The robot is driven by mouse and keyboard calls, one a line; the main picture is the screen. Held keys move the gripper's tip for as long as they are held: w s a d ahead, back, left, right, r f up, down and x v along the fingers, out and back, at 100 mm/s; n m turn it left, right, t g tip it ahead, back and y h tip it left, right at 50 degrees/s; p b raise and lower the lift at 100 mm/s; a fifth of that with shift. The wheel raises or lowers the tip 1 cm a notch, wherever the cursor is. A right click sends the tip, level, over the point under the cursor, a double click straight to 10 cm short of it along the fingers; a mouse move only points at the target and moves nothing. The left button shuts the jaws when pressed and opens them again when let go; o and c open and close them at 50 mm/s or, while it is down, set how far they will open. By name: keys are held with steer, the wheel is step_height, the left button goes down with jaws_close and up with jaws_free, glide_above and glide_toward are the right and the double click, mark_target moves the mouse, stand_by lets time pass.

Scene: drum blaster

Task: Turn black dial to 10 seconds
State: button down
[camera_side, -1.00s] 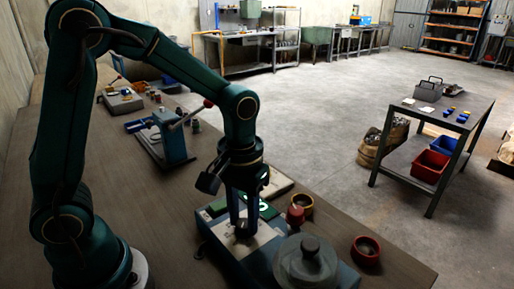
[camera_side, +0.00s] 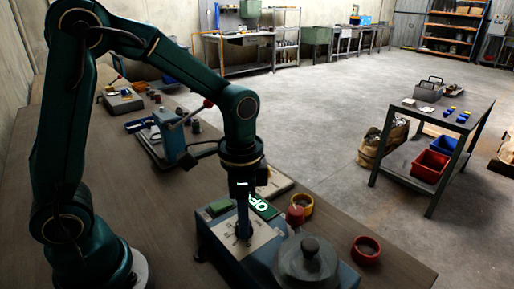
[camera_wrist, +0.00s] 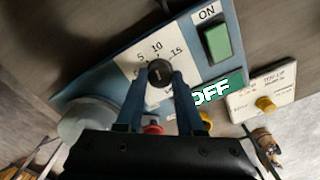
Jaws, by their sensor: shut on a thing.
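The black dial (camera_wrist: 160,71) sits on a pale scale plate (camera_wrist: 134,66) with the marks 5, 10 and 15, on a blue control box (camera_wrist: 92,92). In the wrist view the 10 is just beyond the dial. A small light mark shows on the dial's top, but I cannot tell exactly where it points. My gripper (camera_wrist: 160,79) is shut on the dial, with one finger on each side. In the side view my gripper (camera_side: 243,234) points straight down onto the plate, and its fingers hide most of the dial.
A green ON button (camera_wrist: 217,42) and a lit green OFF panel (camera_wrist: 226,89) are close beside the dial. A grey lidded drum (camera_side: 306,262) stands at the box's near end.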

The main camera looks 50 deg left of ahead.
steer(key=shift+m, duration=0.9)
steer(key=c, duration=0.5)
jaws_free()
steer(key=shift+r, duration=0.1)
steer(key=shift+r, duration=2.55)
